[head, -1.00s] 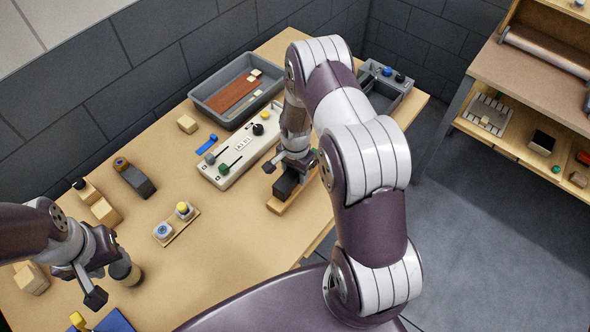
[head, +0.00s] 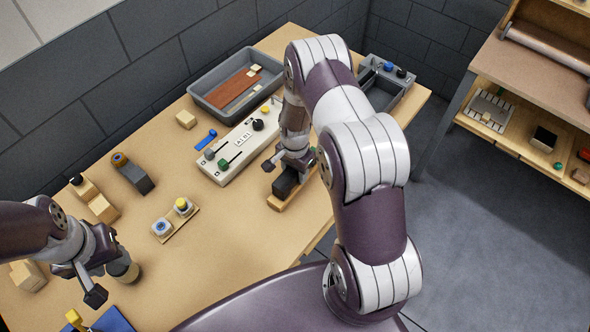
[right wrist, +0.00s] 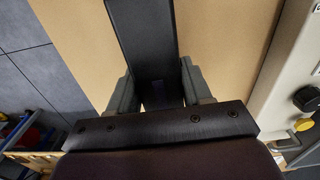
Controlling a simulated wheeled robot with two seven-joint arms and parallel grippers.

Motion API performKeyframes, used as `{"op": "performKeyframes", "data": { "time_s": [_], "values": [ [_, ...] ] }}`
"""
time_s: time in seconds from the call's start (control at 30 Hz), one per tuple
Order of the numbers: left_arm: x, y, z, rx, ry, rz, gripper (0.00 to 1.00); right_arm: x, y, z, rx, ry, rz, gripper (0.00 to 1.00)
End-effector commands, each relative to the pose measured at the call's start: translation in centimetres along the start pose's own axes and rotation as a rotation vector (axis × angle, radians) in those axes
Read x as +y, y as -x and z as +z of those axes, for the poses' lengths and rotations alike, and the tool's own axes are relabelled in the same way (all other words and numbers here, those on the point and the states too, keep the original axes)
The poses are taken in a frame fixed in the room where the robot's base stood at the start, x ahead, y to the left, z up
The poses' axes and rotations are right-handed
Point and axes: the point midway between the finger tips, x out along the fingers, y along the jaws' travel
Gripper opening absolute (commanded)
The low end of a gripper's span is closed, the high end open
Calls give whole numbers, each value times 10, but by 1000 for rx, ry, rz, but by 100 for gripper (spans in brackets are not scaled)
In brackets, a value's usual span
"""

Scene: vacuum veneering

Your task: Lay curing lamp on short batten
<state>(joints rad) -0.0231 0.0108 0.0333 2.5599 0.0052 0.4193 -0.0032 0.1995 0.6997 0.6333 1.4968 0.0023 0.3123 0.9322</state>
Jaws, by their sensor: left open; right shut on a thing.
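The curing lamp, a dark bar (head: 284,184), is at my right gripper (head: 290,168) in the head view. My right gripper (right wrist: 155,98) is shut on it; in the right wrist view the black bar (right wrist: 143,38) runs away from between the fingers. The short batten, a pale wooden strip (head: 279,206), lies under the lamp near the table's right edge. The lamp appears to rest on or just above it; I cannot tell if they touch. My left gripper (head: 82,283) is open at the lower left, beside a dark round pot (head: 124,269).
A white control box (head: 228,168) with knobs stands just left of the right gripper. A grey tray (head: 207,101) with brown strips is behind it, a grey bin (head: 402,88) at the far corner. A small board with two knobs (head: 162,229) lies mid-table. The front middle is clear.

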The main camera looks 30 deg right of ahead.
Motion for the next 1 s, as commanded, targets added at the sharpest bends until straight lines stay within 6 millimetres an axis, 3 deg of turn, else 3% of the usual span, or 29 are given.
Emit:
{"op": "performKeyframes", "data": {
  "time_s": [0.33,0.37,0.43,0.47,0.77,0.87,1.0],
  "values": [
    [0,-1,0,0,0,0,43,1,-1,0,0,0,-1,12],
    [0,-1,0,0,0,0,43,1,-1,0,0,0,-1,52],
    [0,-1,0,0,0,0,43,1,-1,0,0,0,-1,75],
    [0,-1,0,0,0,0,43,1,-1,0,0,0,0,79],
    [0,-2,0,0,0,0,43,1,0,0,0,0,-1,79],
    [0,-6,1,0,0,0,43,0,11,-1,2,0,-2,79],
    [0,-14,2,0,0,0,43,0,45,-1,4,0,-6,79]
  ]
}}
